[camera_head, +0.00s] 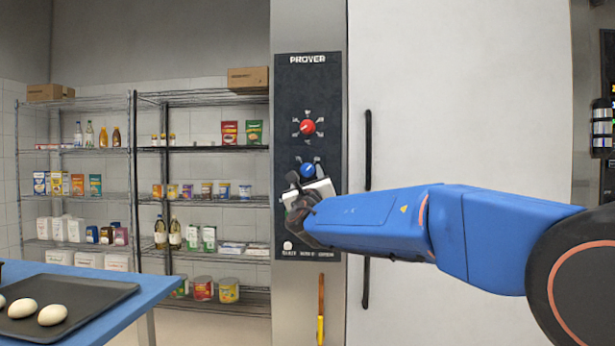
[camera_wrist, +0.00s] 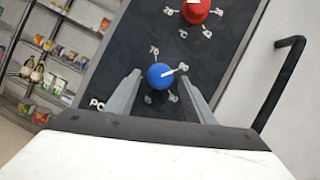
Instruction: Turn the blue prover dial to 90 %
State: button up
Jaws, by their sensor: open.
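The blue prover dial (camera_head: 308,170) sits on the dark PROVER panel (camera_head: 290,85), below the red dial. In the wrist view the blue dial (camera_wrist: 158,78) lies between the two fingers of my gripper (camera_wrist: 160,82), with one finger on each side. The fingers are spread, and a gap seems to show on both sides of the dial; I cannot tell if either touches it. The dial's white pointer line is directed right and slightly up, at a mark that is hard to read. A "70" mark stands above the dial. In the head view my gripper (camera_head: 303,184) partly covers the panel just below the dial.
The red dial (camera_head: 307,127), marked in °C, is close above the blue one. A dark vertical door handle (camera_head: 367,150) stands right of the panel. Shelves with goods (camera_head: 200,147) are at left.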

jog(key=shift+w+r, duration=0.15)
jog(key=shift+w, duration=0.15)
jog(key=shift+c, duration=0.7)
jog(key=c, duration=0.9)
jog(key=shift+a+m, duration=0.1)
jog(key=shift+m, duration=0.2)
